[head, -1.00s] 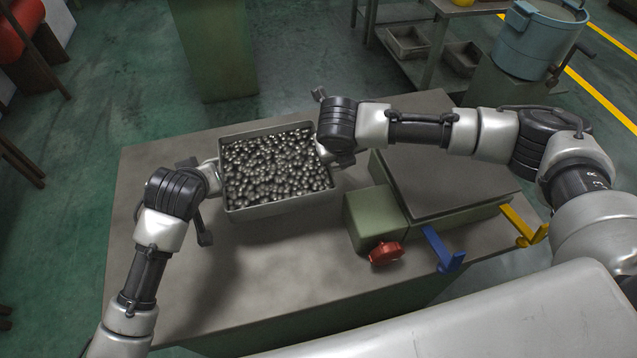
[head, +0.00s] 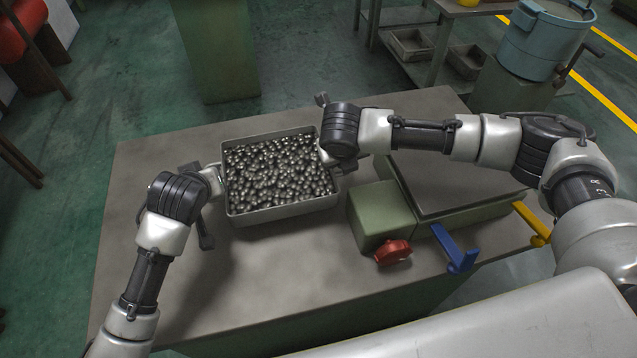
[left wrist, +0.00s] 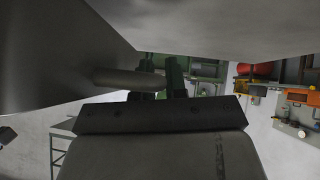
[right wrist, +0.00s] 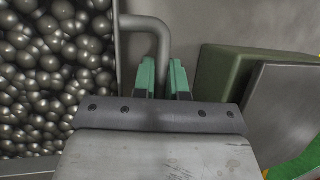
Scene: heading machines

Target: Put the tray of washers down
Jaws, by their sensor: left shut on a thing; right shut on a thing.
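The grey metal tray (head: 284,211) is full of small round shiny metal pieces (head: 278,170) in the head view. It appears level over the left part of the grey bench top; whether its underside touches the bench cannot be told. My left gripper (head: 216,178) is at the tray's left side, shut on its handle; the left wrist view shows a handle bar (left wrist: 130,79) at the green fingers (left wrist: 174,78). My right gripper (head: 336,164) is at the right side, shut on the tubular handle (right wrist: 152,24); its green fingers (right wrist: 163,80) show in the right wrist view.
The bench top (head: 165,160) is clear left and in front of the tray. Right of the tray stands a green block (head: 380,214) with a red knob (head: 392,252), a flat plate (head: 450,185), and blue (head: 455,248) and yellow (head: 532,224) brackets.

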